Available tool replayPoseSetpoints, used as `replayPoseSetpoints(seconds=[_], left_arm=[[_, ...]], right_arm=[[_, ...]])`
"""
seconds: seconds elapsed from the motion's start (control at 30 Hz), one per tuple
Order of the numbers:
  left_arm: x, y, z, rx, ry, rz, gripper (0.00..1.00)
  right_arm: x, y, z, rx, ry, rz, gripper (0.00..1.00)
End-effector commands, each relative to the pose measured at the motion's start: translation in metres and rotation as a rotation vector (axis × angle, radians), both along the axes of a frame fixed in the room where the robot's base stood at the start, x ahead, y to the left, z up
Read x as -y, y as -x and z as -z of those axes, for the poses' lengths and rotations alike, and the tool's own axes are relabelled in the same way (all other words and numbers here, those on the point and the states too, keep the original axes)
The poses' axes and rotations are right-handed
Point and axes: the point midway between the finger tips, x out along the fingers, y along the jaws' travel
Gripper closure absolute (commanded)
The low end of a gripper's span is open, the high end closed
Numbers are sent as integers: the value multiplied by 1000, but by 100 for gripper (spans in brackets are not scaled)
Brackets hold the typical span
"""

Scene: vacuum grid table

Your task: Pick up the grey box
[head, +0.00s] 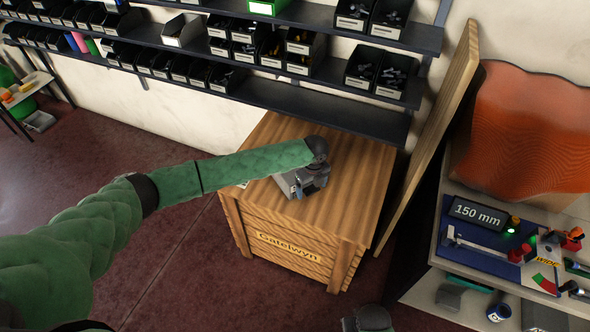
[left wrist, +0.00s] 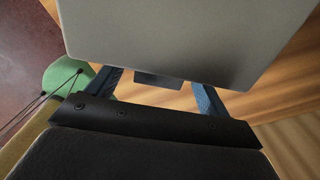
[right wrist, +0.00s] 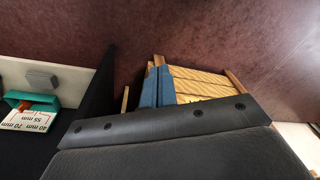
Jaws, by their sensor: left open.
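The grey box (head: 287,186) sits on top of a wooden crate (head: 350,215), partly hidden by my left arm and gripper. My left gripper (head: 314,186) is at the box, over the crate top. In the left wrist view the pale grey box (left wrist: 185,35) fills the upper middle, and the blue fingers of my left gripper (left wrist: 160,88) stand apart beneath it. The box hides the fingertips, and I cannot tell whether they touch it. My right gripper (right wrist: 157,75) has its blue fingers together, with nothing seen between them.
Wall shelves (head: 290,100) with several black bins stand behind the crate. A wooden board (head: 432,135) leans at the crate's right. A workbench with a "150 mm" display (head: 478,215) is at the far right. Red-brown floor (head: 150,265) is open to the left.

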Motion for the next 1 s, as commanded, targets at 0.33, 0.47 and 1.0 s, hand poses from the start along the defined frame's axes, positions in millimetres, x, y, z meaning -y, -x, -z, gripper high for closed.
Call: replayPoseSetpoints(seconds=[0.33,0.47,1.0], left_arm=[[0,0,0,0,0,0,81],[0,-1,-1,1,0,0,87],[0,-1,-36,4,2,1,87]], right_arm=[[0,1,0,-2,-1,0,100],[0,1,0,-2,-1,0,100],[-4,-4,-53,9,-10,0,100]])
